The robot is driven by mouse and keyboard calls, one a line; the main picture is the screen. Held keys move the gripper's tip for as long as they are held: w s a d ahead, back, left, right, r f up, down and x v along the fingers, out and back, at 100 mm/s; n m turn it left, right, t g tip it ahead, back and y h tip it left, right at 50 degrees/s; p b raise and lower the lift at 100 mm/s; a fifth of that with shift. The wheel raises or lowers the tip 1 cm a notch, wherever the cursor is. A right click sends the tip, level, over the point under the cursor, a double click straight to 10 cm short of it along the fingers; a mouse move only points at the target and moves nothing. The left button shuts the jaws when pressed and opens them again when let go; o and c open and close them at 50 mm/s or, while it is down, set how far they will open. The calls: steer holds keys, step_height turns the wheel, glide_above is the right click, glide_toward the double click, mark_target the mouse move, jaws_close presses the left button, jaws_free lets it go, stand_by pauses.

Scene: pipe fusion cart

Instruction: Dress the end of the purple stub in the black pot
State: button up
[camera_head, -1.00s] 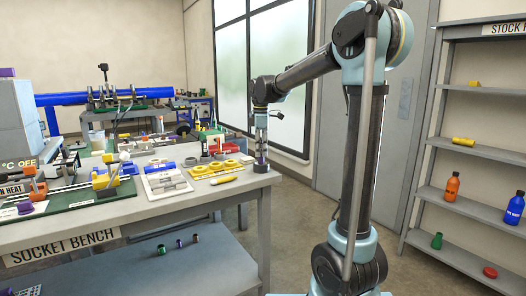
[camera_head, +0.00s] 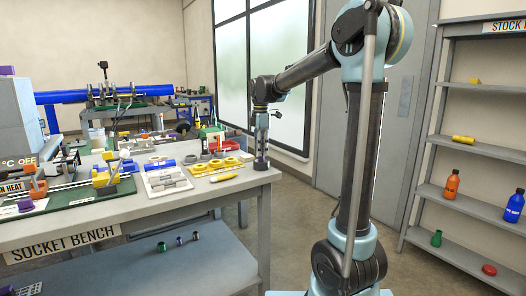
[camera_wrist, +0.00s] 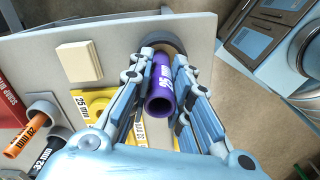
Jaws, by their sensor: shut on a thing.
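The purple stub (camera_wrist: 162,88) is a hollow pipe piece with white lettering. My gripper (camera_wrist: 163,92) is shut on it, with a finger on each side, in the wrist view. The stub's near open end faces the wrist camera. Its far end overlaps the black pot (camera_wrist: 172,42), a round dark ring at the bench edge. The fingers partly hide the pot, and I cannot tell how deep the stub sits in it. In the head view my gripper (camera_head: 262,148) points down over the black pot (camera_head: 261,164) at the bench corner.
A yellow size plate (camera_wrist: 98,100) and a cream block (camera_wrist: 79,62) lie beside the gripper. Orange (camera_wrist: 27,135) and dark (camera_wrist: 50,150) pipe pieces lie near a red bin (camera_wrist: 12,112). The grey bench (camera_head: 180,207) ends just right of the pot.

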steer(key=shift+n, duration=0.5)
steer(key=m, duration=0.6)
steer(key=shift+m, duration=0.4)
steer(key=n, duration=0.6)
steer(key=shift+n, duration=0.4)
steer(key=shift+m, duration=3.4)
steer(key=shift+n, duration=3.4)
steer(key=m, duration=0.6)
steer(key=shift+m, duration=0.4)
